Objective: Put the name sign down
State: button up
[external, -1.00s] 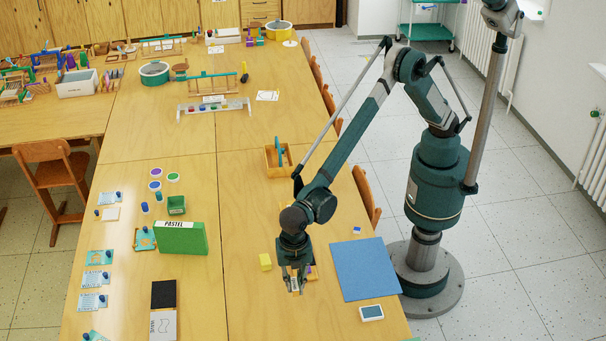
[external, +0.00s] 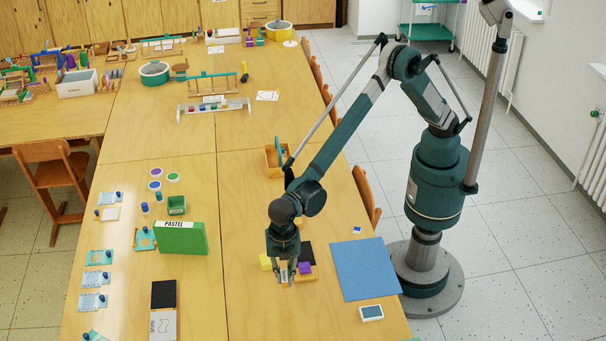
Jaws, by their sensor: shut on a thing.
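My gripper (external: 286,279) points down over the near part of the table, left of the blue mat. It is shut on a small pale piece (external: 284,274), which shows between its fingers. I take this for the name sign, but it is too small to read. I cannot tell whether it touches anything below. Just right of and partly behind the gripper is a small wooden stand (external: 312,275) with a purple block (external: 305,268) and a dark panel (external: 308,251). The gripper hides part of the stand.
A yellow block (external: 265,262) lies close left of the gripper. A green PASTEL box (external: 181,239) stands further left. The blue mat (external: 362,268) lies to the right, with a small white-rimmed pad (external: 371,313) in front.

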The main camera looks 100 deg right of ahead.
jog(key=w+d+m, duration=0.3)
jog(key=w+d, duration=0.2)
jog(key=d, duration=1.5)
jog(key=w+d+m, duration=0.3)
jog(key=w+d, duration=0.2)
jog(key=d, duration=1.4)
jog(key=w+d+m, duration=0.3)
jog(key=w+d, duration=0.1)
jog(key=d, duration=1.6)
jog(key=s+d+m+p, duration=0.15)
jog(key=s+d, duration=0.25)
jog(key=d, duration=1.1)
jog(key=s+d+m, duration=0.3)
jog(key=s+d, duration=0.1)
jog(key=d, duration=1.1)
jog(key=s+d+m, duration=0.2)
jog(key=s+d, duration=0.6)
jog(key=d, duration=0.3)
jog(key=s+d+m, duration=0.2)
jog(key=s+d, duration=0.5)
jog(key=d, duration=0.5)
jog(key=shift+s+d+r, duration=0.15)
jog(key=shift+s, duration=0.25)
jog(key=shift+f+b, duration=0.45)
jog(key=shift+f, duration=2.7)
